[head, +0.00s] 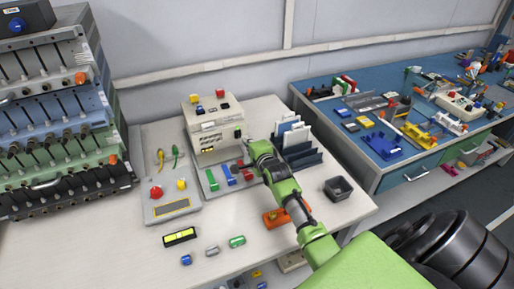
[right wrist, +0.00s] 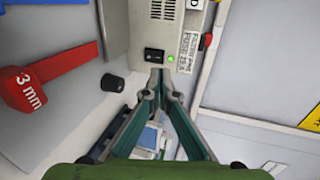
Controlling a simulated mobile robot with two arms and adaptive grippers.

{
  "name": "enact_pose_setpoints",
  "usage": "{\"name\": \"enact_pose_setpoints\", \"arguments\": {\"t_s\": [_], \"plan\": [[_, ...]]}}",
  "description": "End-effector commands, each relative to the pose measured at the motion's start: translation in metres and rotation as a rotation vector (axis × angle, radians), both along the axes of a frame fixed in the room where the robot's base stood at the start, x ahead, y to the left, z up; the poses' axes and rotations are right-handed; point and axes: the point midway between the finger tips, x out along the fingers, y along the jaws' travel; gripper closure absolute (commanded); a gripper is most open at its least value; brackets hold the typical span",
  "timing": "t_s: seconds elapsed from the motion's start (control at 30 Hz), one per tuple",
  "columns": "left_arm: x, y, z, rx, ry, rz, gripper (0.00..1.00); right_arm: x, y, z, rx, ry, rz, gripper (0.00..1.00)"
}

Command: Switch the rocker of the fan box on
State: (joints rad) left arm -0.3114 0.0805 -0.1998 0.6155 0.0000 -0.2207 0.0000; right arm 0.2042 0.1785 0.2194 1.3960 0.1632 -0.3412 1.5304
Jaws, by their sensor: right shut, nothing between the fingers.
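The fan box (head: 203,126) is a pale box at the back of the white table. In the right wrist view its front face (right wrist: 183,35) shows vent slots, a fuse label and a black rocker (right wrist: 154,57). A small lamp (right wrist: 170,58) beside the rocker glows green. Which way the rocker is tilted is too small to tell. My right gripper (right wrist: 160,78) is shut and empty, its fingertips just below the rocker; contact cannot be told. In the head view the right gripper (head: 245,148) is at the box's right front, partly hidden by its own arm. My left gripper is out of view.
A panel with a red button (head: 156,192) stands left of the box. Dark file holders (head: 303,158) and a black bin (head: 338,188) stand to the right. A red handle marked 3 mm (right wrist: 25,90) and a black knob (right wrist: 113,87) show at left in the wrist view.

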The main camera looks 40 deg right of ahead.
Motion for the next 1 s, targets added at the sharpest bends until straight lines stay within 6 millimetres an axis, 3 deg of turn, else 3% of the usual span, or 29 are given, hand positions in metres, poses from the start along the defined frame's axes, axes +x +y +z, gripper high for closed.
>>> {"name": "enact_pose_setpoints", "arguments": {"t_s": [0.13,0.4,0.53,1.0], "plan": [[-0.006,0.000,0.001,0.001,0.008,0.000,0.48,-0.016,0.004,0.007,0.002,0.000,0.000,1.00],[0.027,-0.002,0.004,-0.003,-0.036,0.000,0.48,-0.054,0.013,0.025,0.001,0.001,0.000,1.00],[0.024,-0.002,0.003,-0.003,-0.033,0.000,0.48,-0.068,0.016,0.031,0.001,0.002,0.000,1.00],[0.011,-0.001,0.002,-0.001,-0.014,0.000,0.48,-0.077,0.018,0.036,0.001,0.002,0.000,1.00]]}}
